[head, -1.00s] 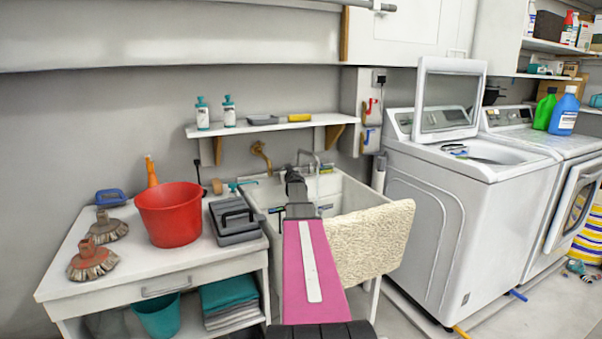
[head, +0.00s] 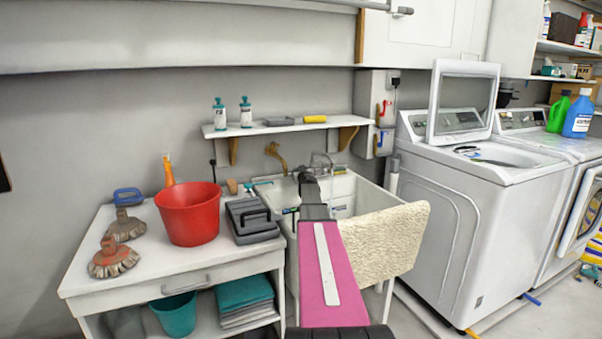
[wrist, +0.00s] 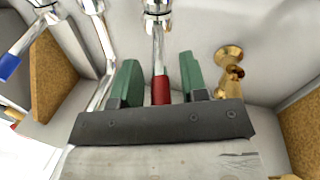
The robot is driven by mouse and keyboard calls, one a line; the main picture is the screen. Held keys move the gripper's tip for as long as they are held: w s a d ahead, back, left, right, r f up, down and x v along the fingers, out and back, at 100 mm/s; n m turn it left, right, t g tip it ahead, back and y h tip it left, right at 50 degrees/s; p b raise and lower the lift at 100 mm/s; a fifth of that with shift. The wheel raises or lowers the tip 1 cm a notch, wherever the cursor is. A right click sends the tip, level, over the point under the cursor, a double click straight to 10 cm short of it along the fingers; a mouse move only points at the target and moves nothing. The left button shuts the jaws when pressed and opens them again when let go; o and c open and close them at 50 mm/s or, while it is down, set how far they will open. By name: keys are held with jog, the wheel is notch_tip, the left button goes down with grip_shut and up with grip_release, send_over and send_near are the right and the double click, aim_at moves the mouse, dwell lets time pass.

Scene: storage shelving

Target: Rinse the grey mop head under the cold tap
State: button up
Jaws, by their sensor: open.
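My gripper (wrist: 160,83) has green fingertips, and it is open. In the wrist view a chrome tap part with a red section (wrist: 160,90) shows between the fingers; I cannot tell whether they touch it. A blue-tipped tap lever (wrist: 9,66) is at the left edge of that view, apart from the fingers. In the head view my arm reaches over the white sink (head: 344,187), and its dark end is by the chrome tap (head: 322,158). Two bristly heads lie on the bench: a greyish-brown one (head: 125,227) and a red-topped one (head: 113,259).
A brass tap (head: 275,153) is left of the chrome one. A red bucket (head: 190,215) and a grey case (head: 250,222) stand on the white bench (head: 150,272). A cream cloth (head: 385,240) hangs over the sink front. The washer (head: 450,215) stands to the right.

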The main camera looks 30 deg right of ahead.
jog(key=v, duration=1)
jog(key=shift+s, duration=0.35)
